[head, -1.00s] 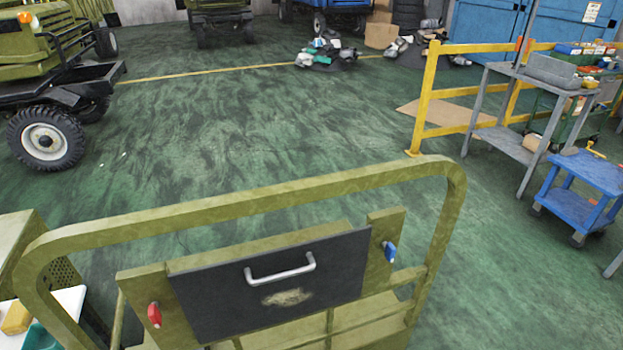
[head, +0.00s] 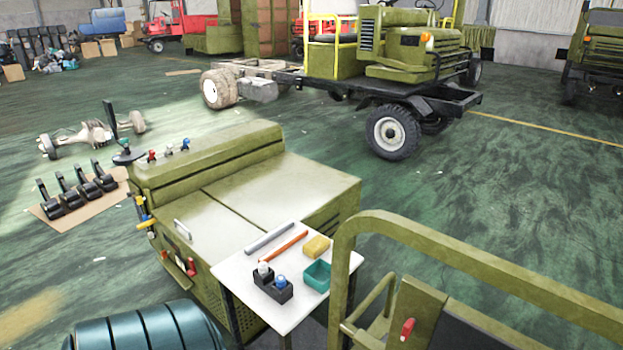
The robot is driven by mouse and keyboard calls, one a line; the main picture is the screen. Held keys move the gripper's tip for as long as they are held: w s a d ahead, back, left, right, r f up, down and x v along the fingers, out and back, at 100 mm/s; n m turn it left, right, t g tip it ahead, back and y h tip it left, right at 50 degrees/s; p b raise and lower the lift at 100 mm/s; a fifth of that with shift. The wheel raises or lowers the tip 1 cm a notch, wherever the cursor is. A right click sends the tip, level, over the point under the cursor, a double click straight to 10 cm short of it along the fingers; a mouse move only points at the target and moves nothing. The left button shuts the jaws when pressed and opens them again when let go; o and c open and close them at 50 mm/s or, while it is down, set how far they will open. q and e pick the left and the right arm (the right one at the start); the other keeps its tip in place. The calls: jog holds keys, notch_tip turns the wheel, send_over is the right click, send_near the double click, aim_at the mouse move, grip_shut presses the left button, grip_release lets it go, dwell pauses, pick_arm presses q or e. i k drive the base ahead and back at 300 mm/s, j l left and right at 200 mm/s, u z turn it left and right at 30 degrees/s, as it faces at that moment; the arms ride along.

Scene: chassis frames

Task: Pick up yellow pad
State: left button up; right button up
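The yellow pad (head: 316,246) is a small block lying on a white side table (head: 228,268), near the table's far right corner. It sits just behind an open teal box (head: 317,276). An orange-red rod (head: 277,250) and a grey rod (head: 270,238) lie to its left. A black holder (head: 272,284) with blue and white pieces stands in front of it. Neither of my grippers shows in the head view.
An olive machine cabinet (head: 200,222) stands directly behind and left of the table. An olive tube frame (head: 470,264) with a red handle (head: 407,329) rises close on the right. A dark teal ribbed drum (head: 150,330) is at the lower left. Green floor is open beyond.

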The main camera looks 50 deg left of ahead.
aim_at(318, 245)
jog(key=u, duration=1.6)
jog(key=z, duration=1.25)
jog(key=j+z, duration=0.25)
jog(key=j, duration=0.15)
jog(key=k+j+z, duration=0.1)
jog(key=j+z, duration=0.2)
jog(key=k+j+z, duration=0.1)
jog(key=j+z, duration=0.15)
jog(key=j, duration=0.15)
